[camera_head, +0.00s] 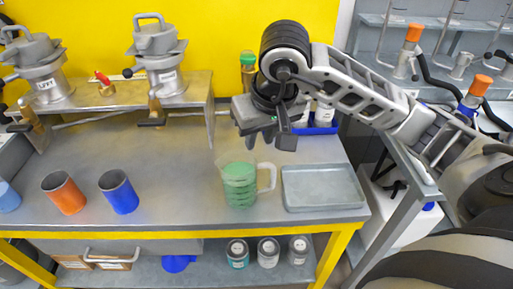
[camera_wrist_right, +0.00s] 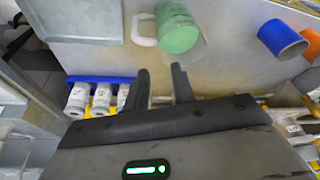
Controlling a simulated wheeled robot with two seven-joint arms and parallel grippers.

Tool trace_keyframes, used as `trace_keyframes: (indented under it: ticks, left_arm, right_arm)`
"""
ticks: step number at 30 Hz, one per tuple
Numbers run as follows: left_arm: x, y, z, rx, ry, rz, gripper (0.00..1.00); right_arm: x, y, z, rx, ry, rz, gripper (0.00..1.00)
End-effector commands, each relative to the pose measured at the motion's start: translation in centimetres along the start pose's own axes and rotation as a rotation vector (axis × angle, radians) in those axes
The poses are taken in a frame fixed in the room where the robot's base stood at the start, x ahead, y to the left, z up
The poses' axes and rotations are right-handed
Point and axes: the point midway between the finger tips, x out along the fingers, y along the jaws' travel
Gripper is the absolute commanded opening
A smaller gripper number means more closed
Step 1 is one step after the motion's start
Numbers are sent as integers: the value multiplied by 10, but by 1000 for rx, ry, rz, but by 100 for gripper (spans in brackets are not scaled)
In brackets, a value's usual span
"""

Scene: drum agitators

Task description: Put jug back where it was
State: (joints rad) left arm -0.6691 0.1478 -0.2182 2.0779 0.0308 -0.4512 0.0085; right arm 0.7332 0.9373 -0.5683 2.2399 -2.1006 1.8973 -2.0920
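The jug (camera_head: 240,186) is a clear jug with green contents and a pale handle. It stands upright on the grey bench, just left of the metal tray (camera_head: 323,188), with its handle toward the tray. The jug also shows at the top of the right wrist view (camera_wrist_right: 178,30). My right gripper (camera_head: 268,143) is above and behind the jug, apart from it. In the right wrist view its two fingers (camera_wrist_right: 161,72) are spread with nothing between them. My left gripper is in neither view.
An orange cup (camera_head: 64,193) and a blue cup (camera_head: 119,192) stand left of the jug. A blue bin (camera_head: 316,130) with white bottles is behind the tray. A raised shelf (camera_head: 200,90) carries metal vessels at back left. Bench between blue cup and jug is clear.

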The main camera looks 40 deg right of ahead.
Motion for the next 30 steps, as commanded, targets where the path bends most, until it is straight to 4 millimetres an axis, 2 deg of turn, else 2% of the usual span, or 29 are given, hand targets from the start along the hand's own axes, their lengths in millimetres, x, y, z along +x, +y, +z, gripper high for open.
trace_keyframes:
  ticks: [1,6,10,14,17,19,20,21,22,24,26,27,29,30]
  left_arm:
    - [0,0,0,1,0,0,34]
    - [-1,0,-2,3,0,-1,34]
    - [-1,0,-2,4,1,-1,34]
    - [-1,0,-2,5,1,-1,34]
    - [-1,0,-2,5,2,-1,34]
    - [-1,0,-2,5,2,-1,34]
    - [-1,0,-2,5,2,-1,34]
    - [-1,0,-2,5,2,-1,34]
    - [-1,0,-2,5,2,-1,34]
    - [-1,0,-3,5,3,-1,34]
    - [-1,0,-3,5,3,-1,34]
    - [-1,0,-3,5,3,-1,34]
    - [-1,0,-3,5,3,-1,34]
    - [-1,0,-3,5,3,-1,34]
  right_arm:
    - [-12,0,-1,-2,6,0,25]
    - [-35,0,-1,-1,3,0,25]
    - [-43,0,0,-1,1,1,25]
    - [-42,-5,4,4,-16,-22,25]
    - [-29,-34,21,52,-106,-153,25]
    - [-19,-73,48,144,-252,-329,25]
    - [-19,-94,62,208,-343,-425,25]
    - [-23,-125,83,324,-503,-564,25]
    - [-31,-148,97,431,-644,-667,25]
    - [-61,-188,114,728,-1017,-865,25]
    - [-86,-208,109,1015,-1371,-976,25]
    - [-98,-213,96,1218,-1622,-1018,25]
    - [-100,-209,70,1535,-2019,-1025,25]
    - [-88,-200,51,1752,-2295,-988,25]
